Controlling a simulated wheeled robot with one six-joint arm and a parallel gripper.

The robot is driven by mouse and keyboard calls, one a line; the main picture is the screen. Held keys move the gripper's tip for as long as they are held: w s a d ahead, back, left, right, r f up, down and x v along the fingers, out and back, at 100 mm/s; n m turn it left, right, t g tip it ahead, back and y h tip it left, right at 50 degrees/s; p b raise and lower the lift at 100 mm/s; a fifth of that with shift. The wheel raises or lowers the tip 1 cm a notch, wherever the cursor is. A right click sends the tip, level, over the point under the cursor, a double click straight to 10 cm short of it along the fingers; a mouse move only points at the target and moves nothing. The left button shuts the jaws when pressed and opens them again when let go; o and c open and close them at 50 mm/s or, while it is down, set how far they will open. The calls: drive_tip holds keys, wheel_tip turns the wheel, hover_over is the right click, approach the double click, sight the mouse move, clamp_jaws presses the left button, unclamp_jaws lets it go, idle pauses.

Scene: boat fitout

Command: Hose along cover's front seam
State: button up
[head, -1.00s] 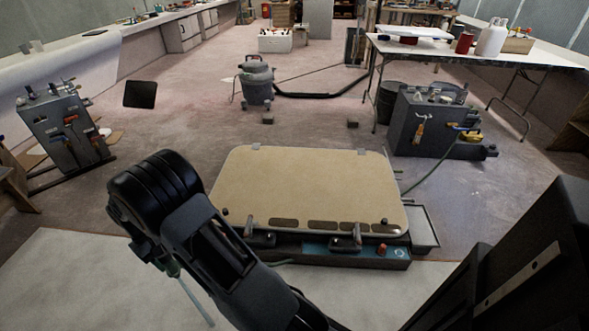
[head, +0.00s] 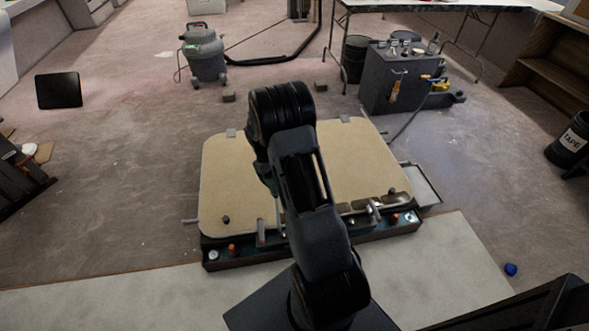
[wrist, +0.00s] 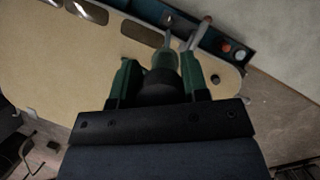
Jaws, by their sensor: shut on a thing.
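The beige cover (head: 228,180) lies on a dark base frame on the floor, with dark slots and clamps along its near edge. It also fills the left of the wrist view (wrist: 60,62). My gripper (wrist: 163,68) is shut on the hose (wrist: 170,44), a dark-bodied piece with a thin pale tube pointing away from the fingers. The tube tip appears over the cover's edge strip, near a clamp lever (wrist: 203,28); whether it touches is unclear. In the head view my arm hides most of the gripper and the middle of the front seam.
A clamp (head: 373,211) stands at the front right edge and another (head: 261,232) left of my arm. A grey tray (head: 419,186) sits right of the cover. Behind are a grey cabinet (head: 392,80) and a vacuum (head: 204,52). A blue cap (head: 511,269) lies at right.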

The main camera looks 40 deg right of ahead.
drive_tip(key=d+f+n+t+h+p, duration=0.1)
drive_tip(key=d+f+n+t+h, duration=0.3)
drive_tip(key=d+n, duration=0.9)
drive_tip(key=w+a+f+n+t+y+b, duration=0.2)
drive_tip(key=f+n, duration=0.4)
drive_tip(key=n, duration=1)
drive_tip(key=shift+w+a+f+t+b, duration=0.3)
drive_tip(key=shift+w+a+t+b, duration=0.15)
drive_tip(key=shift+w+t, duration=0.75)
drive_tip(key=shift+d, duration=0.1)
